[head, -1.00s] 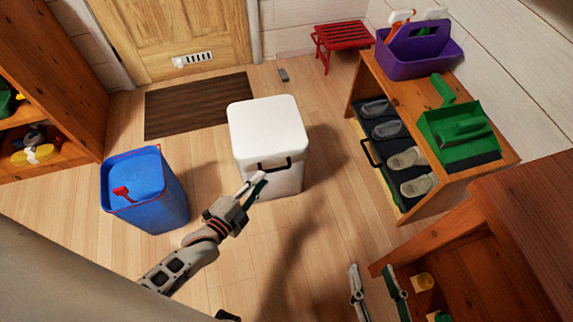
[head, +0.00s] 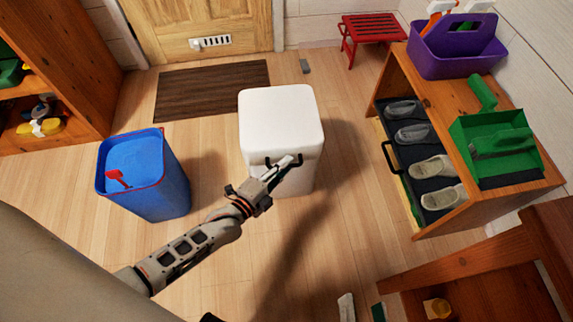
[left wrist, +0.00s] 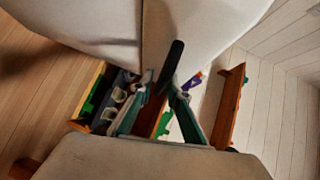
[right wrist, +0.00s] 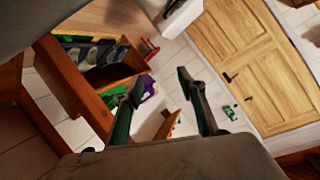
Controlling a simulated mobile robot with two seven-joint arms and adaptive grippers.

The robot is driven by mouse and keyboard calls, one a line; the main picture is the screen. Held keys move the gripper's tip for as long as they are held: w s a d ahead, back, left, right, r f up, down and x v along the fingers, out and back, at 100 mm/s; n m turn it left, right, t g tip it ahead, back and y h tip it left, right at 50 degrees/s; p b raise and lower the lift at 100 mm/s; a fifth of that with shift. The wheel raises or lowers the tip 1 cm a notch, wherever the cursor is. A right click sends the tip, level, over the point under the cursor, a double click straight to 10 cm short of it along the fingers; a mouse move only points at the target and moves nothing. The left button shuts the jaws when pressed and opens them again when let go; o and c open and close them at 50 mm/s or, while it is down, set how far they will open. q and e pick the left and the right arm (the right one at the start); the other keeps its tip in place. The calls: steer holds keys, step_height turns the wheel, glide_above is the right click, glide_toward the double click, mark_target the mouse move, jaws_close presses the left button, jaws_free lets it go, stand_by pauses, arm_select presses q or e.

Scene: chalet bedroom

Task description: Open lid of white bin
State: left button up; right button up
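The white bin (head: 281,112) stands upright on the floor in the middle of the head view, its lid down. A black handle (head: 270,162) sits on its front, just under the top. My left gripper (head: 291,161) is at this handle, its fingertips in front of the bin and covering part of the handle. In the left wrist view the dark handle bar (left wrist: 173,62) lies at the tips of my open fingers (left wrist: 164,92), in line with the gap; contact cannot be told.
A blue bin (head: 150,190) with a red scoop stands left of the white bin. A wooden shoe bench (head: 440,95) bears a purple caddy (head: 450,60) and a green dustpan (head: 495,165) at right. A brown mat (head: 212,88) and red stool (head: 372,30) lie behind.

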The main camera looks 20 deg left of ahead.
arm_select(q)
steer(key=shift+w, duration=0.15)
jaws_close()
